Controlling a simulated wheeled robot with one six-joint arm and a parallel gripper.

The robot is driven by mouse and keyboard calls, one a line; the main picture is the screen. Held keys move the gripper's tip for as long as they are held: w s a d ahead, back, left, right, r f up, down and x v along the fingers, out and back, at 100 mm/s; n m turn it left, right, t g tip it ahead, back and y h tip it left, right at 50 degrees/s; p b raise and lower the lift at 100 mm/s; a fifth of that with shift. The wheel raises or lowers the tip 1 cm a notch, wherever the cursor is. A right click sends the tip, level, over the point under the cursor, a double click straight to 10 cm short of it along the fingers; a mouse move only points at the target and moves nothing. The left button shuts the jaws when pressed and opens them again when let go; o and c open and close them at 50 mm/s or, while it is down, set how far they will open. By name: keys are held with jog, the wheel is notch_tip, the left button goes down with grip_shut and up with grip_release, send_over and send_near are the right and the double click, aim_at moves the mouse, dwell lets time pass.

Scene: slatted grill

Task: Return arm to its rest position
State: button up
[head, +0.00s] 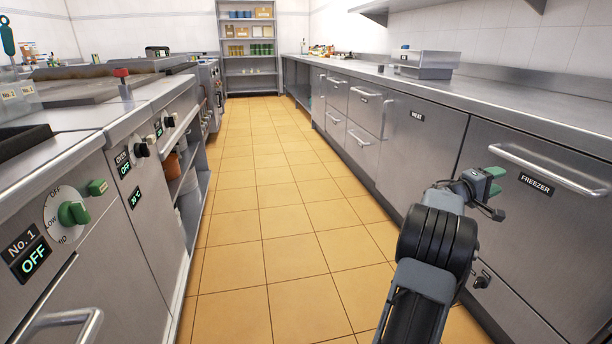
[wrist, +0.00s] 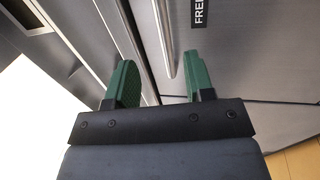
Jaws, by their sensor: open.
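My gripper (head: 494,190) is at the right in the head view, at the end of my arm, close in front of the steel freezer door (head: 505,235). In the wrist view its two green fingers (wrist: 162,82) stand apart with nothing between them. The freezer's bar handle (wrist: 163,40) lies beyond the fingers in the wrist view. I cannot tell whether any part of my gripper touches the door.
The tiled floor aisle (head: 255,210) is clear. On the left stand steel units with a green knob (head: 74,212) and a handle. A steel counter (head: 480,95) runs along the right. Metal shelves (head: 249,60) stand at the far end.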

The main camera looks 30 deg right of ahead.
jog(key=w+a+r+t+y+p, duration=0.2)
jog(key=w+a+r+y+p, duration=0.15)
jog(key=a+r+p, duration=0.45)
jog(key=w+a+r+t+y+p, duration=0.2)
jog(key=w+a+r+p, duration=0.2)
jog(key=a+p, duration=0.5)
jog(key=w+a+r+t+y+p, duration=0.15)
jog(key=w+a+r+p, duration=0.35)
jog(key=a, duration=0.6)
jog(key=s+a+r+n+t+y+p, duration=0.1)
jog(key=a+r+y+p, duration=0.3)
jog(key=a, duration=0.7)
jog(key=s+a+r+n+t+y+p, duration=0.1)
jog(key=s+a+r+t+y+p, duration=0.1)
jog(key=a+p, duration=0.7)
jog(key=s+a+r+n+t+y+p, duration=0.1)
jog(key=s+a+r+y+p, duration=0.3)
jog(key=a, duration=1.1)
jog(key=r+y+p, duration=0.1)
jog(key=y+p, duration=0.1)
jog(key=p, duration=0.1)
jog(key=shift+a+r+n, duration=0.15)
jog(key=shift+r+n, duration=0.2)
jog(key=shift+n, duration=0.05)
jog(key=shift+c, duration=0.6)
